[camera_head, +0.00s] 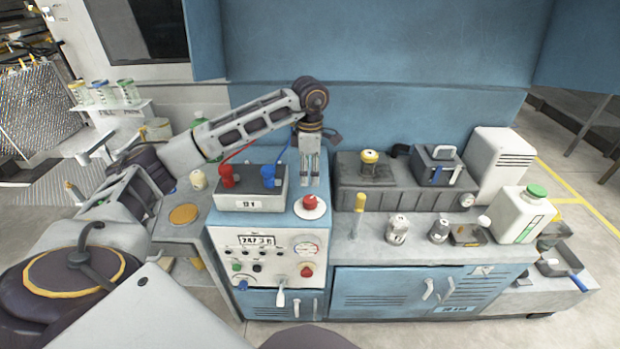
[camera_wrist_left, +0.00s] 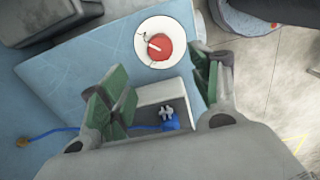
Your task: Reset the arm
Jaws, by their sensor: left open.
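My left arm reaches in from the left across the blue workbench in the head view. My left gripper (camera_head: 311,180) points down beside a grey box (camera_head: 252,201) and behind a red push button (camera_head: 309,202). It is open with nothing between its fingers. In the left wrist view the two green-padded fingers of my left gripper (camera_wrist_left: 158,88) stand apart, and the red button (camera_wrist_left: 158,47) shows beyond them on its white round base. A blue plug (camera_wrist_left: 169,122) on the grey box shows between and below the fingers. My right gripper does not show.
Red (camera_head: 227,176) and blue (camera_head: 268,175) plugs with cables stand on the grey box, close left of my gripper. A dark block (camera_head: 405,200) with a yellow-topped part is to the right. A white jug (camera_head: 522,215) stands farther right. Blue panels rise behind.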

